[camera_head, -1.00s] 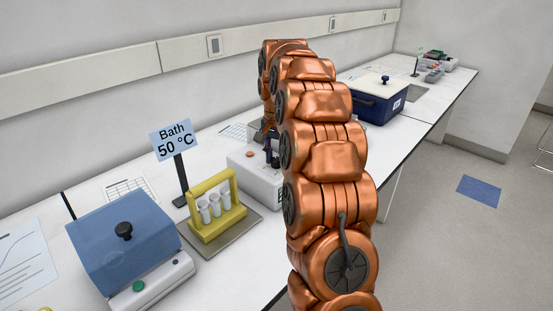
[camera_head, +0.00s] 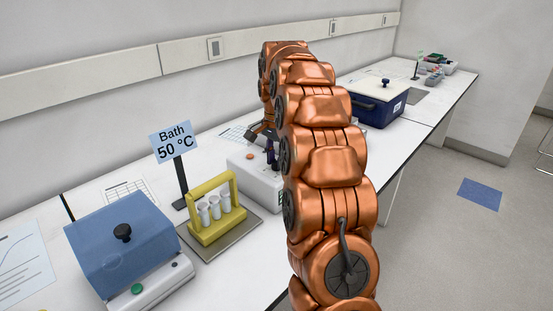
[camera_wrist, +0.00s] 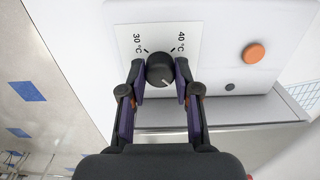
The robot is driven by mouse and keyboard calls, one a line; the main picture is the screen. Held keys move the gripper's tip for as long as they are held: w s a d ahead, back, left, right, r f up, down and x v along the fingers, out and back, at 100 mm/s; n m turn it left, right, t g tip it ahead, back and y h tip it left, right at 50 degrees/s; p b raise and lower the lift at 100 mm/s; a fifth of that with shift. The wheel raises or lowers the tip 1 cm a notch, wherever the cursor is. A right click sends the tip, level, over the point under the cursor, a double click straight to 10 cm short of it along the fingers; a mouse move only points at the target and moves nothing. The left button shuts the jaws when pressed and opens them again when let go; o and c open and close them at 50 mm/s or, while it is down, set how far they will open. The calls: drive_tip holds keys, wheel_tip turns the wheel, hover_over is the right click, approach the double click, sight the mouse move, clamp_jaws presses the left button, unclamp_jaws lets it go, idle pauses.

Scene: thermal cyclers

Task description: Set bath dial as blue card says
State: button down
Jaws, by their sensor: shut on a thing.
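The blue card (camera_head: 174,142) stands on a dark post and reads "Bath 50 °C". The white bath unit (camera_head: 249,180) is right of it, partly behind my arm. In the wrist view its black dial (camera_wrist: 160,70) sits on a white scale plate (camera_wrist: 128,42). The labels "30 °C" and "40 °C" show; other labels are hidden or out of view. A pale mark on the dial points to the lower right of that view. My gripper (camera_wrist: 160,72) is shut on the dial, one finger on each side. In the head view my arm mostly hides it.
An orange button (camera_wrist: 253,53) is beside the dial. A yellow rack (camera_head: 212,228) with white tubes stands on a grey plate left of the unit. A blue-lidded device (camera_head: 122,240) is at front left. A dark blue box (camera_head: 378,104) stands farther along the bench.

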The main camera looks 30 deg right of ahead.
sight(276, 161)
drive_tip(key=c, duration=0.8)
unclamp_jaws()
drive_tip(key=shift+r, duration=3.8)
